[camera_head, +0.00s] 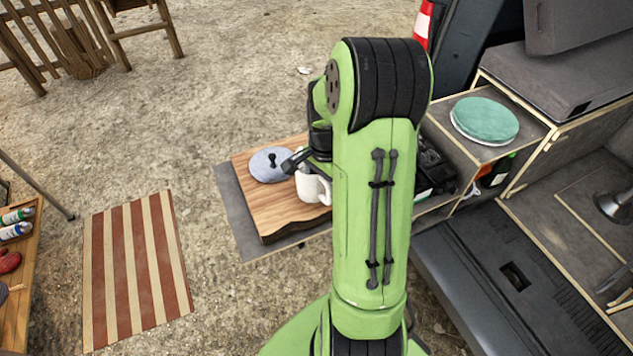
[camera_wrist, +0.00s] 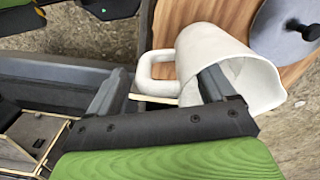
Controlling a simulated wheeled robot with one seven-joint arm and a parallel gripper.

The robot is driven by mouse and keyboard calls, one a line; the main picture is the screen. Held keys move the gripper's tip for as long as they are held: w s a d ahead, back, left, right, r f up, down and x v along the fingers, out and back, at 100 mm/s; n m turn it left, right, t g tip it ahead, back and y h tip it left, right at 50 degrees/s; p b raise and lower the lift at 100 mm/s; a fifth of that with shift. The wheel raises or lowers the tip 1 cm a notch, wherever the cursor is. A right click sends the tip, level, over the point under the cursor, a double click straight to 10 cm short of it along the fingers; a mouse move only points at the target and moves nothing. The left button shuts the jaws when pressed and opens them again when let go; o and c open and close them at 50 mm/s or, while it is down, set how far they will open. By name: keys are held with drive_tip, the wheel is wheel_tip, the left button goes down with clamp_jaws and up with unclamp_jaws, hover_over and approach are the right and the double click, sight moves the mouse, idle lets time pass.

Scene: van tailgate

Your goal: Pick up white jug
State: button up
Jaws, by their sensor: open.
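The white jug (camera_head: 311,186) stands on a wooden board (camera_head: 262,215) in the head view, partly hidden behind my green arm. In the wrist view the jug (camera_wrist: 212,60) shows large, with its handle (camera_wrist: 160,72) to the left. My gripper (camera_wrist: 158,92) is open. One finger overlaps the jug's mouth and the other lies to the left, beyond the handle, so the handle side of the jug is between them. I cannot tell whether the fingers touch it. In the head view one finger (camera_head: 296,163) shows beside the jug's top.
A grey round lid with a dark knob (camera_head: 268,165) lies on the board close by the jug. A teal round lid or plate (camera_head: 484,121) sits on the van's drawer unit to the right. A striped mat (camera_head: 135,265) lies on the open ground at left.

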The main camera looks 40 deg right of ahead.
drive_tip(key=shift+a, duration=0.1)
drive_tip(key=shift+c, duration=0.8)
drive_tip(key=shift+r, duration=0.1)
clamp_jaws()
